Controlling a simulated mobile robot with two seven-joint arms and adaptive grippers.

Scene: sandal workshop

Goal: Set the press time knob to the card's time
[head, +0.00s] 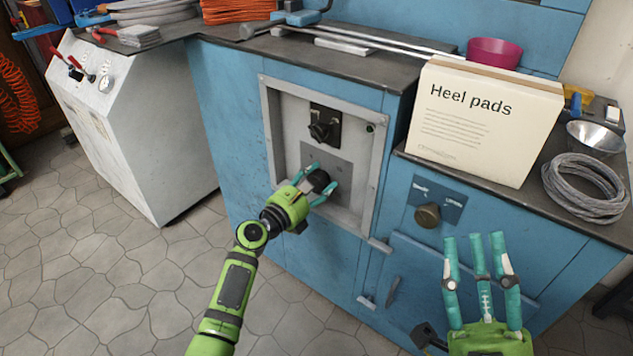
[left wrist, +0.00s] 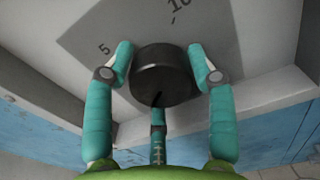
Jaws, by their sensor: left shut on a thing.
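The black round knob (head: 318,180) sits on a grey dial plate (head: 340,172) in the recessed panel of the blue cabinet. My left gripper (head: 321,183) is shut on this knob, its teal fingers on either side. In the left wrist view the knob (left wrist: 165,76) is between the fingers, with a dark pointer mark on its lower side. The dial plate (left wrist: 215,25) shows a 5 at left and a 10 at upper right; other marks are hidden or out of view. My right gripper (head: 480,240) is open and empty at lower right. I see no time card.
A brown knob (head: 428,214) is on a blue plate at right. A heel pads box (head: 483,120), a grey cable coil (head: 585,185) and a metal bowl (head: 594,138) stand on the counter.

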